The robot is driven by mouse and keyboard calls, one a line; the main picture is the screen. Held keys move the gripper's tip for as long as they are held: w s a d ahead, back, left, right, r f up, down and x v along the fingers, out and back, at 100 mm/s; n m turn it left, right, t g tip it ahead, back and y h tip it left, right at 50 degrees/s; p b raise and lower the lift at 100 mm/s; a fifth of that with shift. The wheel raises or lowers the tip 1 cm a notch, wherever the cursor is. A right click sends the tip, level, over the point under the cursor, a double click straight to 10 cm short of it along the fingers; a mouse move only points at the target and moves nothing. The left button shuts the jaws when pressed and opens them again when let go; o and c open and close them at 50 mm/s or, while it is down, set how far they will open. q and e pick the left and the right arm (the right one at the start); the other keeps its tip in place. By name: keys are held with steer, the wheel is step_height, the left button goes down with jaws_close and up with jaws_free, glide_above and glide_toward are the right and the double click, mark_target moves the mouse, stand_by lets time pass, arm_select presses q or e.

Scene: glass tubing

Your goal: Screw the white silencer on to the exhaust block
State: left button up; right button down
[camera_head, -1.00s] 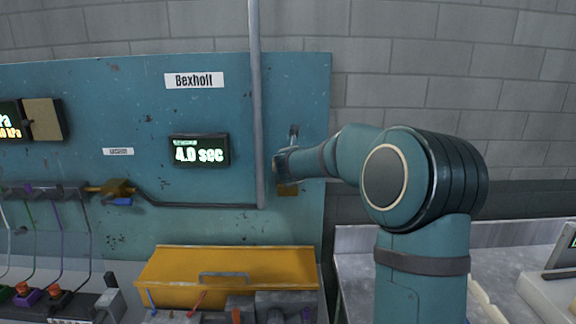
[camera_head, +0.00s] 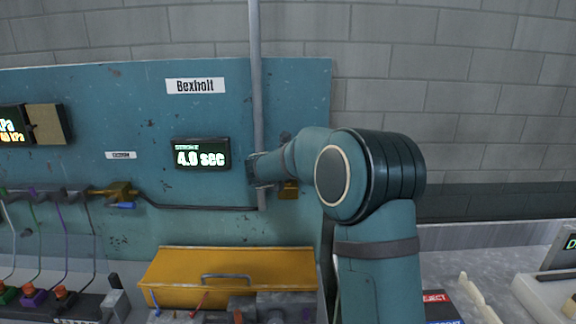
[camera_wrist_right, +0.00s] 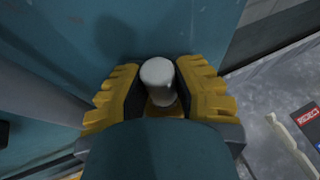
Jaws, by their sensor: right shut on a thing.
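The white silencer (camera_wrist_right: 157,78) is a short pale cylinder with a rounded end, between the fingers of my right gripper (camera_wrist_right: 159,88) in the right wrist view. The gripper is shut on it. A brass part, apparently the exhaust block (camera_wrist_right: 165,109), lies directly behind the silencer's lower end; I cannot tell whether they are threaded together. In the head view the brass block (camera_head: 289,191) shows low on the blue panel, just below my right wrist. The silencer is hidden there. My left gripper is in neither view.
The blue panel (camera_head: 220,100) carries a vertical grey pipe (camera_head: 257,80) close to my right wrist and a timer display (camera_head: 202,154) reading 4.0 sec. A yellow box (camera_head: 228,268) stands below. A bench (camera_head: 475,262) with pale parts lies to the right.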

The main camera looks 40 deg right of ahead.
steer(key=shift+d+r+m+g+h+p, duration=0.1)
steer(key=shift+m+g+h+p, duration=0.8)
steer(key=shift+m+g+p, duration=1.55)
steer(key=shift+n, duration=0.35)
steer(key=c, duration=0.8)
jaws_free()
steer(key=shift+s+r+t, duration=0.1)
steer(key=shift+s+t, duration=0.05)
steer(key=shift+t, duration=0.1)
